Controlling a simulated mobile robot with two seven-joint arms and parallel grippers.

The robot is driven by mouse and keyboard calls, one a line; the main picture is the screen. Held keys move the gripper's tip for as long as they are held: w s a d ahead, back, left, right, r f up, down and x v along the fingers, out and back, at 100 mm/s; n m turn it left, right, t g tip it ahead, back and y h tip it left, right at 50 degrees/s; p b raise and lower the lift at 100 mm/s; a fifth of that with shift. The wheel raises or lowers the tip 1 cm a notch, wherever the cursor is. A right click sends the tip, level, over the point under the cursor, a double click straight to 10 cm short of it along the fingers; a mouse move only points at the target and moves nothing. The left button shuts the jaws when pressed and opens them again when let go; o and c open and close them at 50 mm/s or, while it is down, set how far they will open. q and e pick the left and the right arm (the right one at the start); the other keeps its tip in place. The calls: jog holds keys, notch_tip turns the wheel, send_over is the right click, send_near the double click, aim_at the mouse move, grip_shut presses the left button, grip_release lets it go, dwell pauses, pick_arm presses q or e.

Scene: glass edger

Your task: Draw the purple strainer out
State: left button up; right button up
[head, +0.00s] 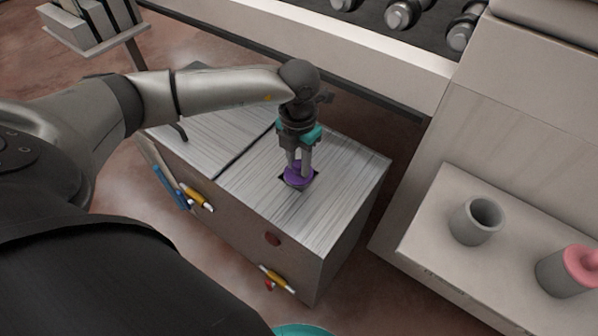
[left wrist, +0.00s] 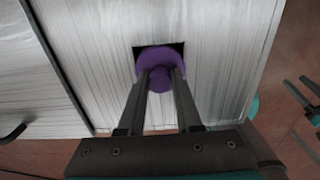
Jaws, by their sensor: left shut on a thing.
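The purple strainer (head: 298,175) sits at a dark square opening (head: 312,180) in the brushed metal top of a box-shaped tank (head: 340,190). In the left wrist view the strainer (left wrist: 160,65) shows as a round purple rim with a knob in its middle, over the black opening (left wrist: 180,46). My left gripper (head: 299,168) points down from above, and its two fingers (left wrist: 160,75) are shut on the strainer's knob. The strainer's lower part is hidden, so I cannot tell how deep it sits.
A roller conveyor (head: 400,15) runs behind the tank. At right, a pale ledge (head: 430,235) bears a grey cup (head: 476,222) and a pink-topped cylinder (head: 570,270). Yellow-handled valves (head: 197,198) and a blue one (head: 172,188) stick out of the tank's front. Space above the lid looks clear.

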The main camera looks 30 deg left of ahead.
pick_arm(q)
grip_shut()
jog(key=shift+r, duration=0.15)
jog(key=shift+r+p, duration=0.5)
jog(key=shift+p, duration=0.1)
dwell(0.4)
